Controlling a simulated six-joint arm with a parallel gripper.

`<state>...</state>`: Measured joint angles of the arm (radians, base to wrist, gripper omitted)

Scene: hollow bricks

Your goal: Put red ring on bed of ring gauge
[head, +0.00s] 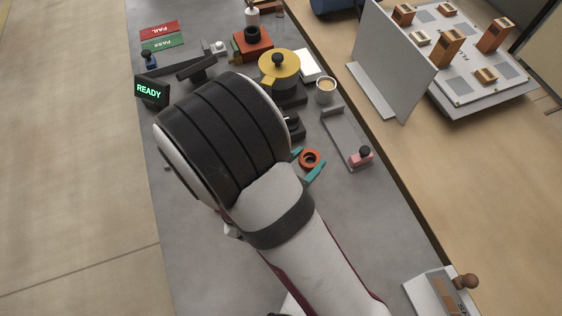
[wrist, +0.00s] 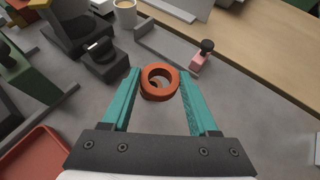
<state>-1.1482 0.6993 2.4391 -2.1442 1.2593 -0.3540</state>
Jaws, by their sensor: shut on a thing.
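The red ring (wrist: 160,95) is a thick orange-red ring held between the teal fingertips of my gripper (wrist: 160,80), with its hole facing the wrist camera. In the head view the ring (head: 310,151) also shows between the fingertips (head: 308,161), beside my arm. A long grey bed (head: 343,133) with a raised end wall and a pink block (head: 360,157) with a black knob looks like the ring gauge. In the wrist view the bed (wrist: 168,47) and pink block (wrist: 197,64) lie beyond the ring. The ring appears above the bench, short of the bed; its height is unclear.
A black fixture (wrist: 105,62) stands left of the ring. A cup (head: 325,90), a yellow lidded pot (head: 279,66) and a lit READY sign (head: 151,91) stand further back. A stamp-like object (head: 464,282) is at front right. Bench near the bed's front is clear.

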